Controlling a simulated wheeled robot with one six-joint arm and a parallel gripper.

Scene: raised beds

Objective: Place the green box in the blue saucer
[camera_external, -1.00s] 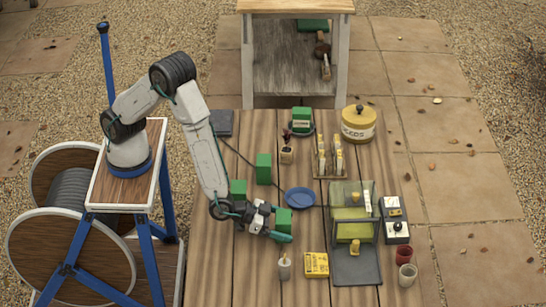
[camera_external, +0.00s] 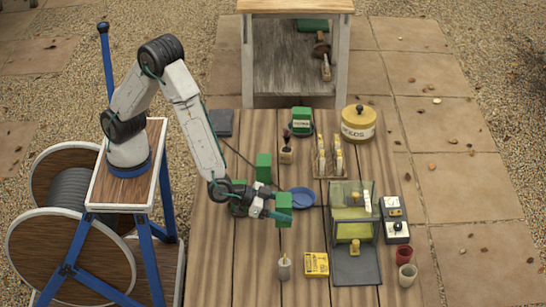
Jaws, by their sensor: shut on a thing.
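My gripper (camera_external: 274,207) is shut on a green box (camera_external: 284,203) and holds it up over the wooden table, just left of and in front of the blue saucer (camera_external: 302,198) in the picture. The box hides the saucer's left edge. The visible part of the saucer is empty. Another green box (camera_external: 264,168) stands behind my gripper. A further green box (camera_external: 238,207) is partly hidden behind my arm. One more green box (camera_external: 301,119) with a pale label stands in a dark dish farther back.
A greenish clear-sided stand (camera_external: 350,207) is right of the saucer. A small pot (camera_external: 286,155), a yellow clip rack (camera_external: 328,160) and a yellow seed tin (camera_external: 358,123) stand behind.

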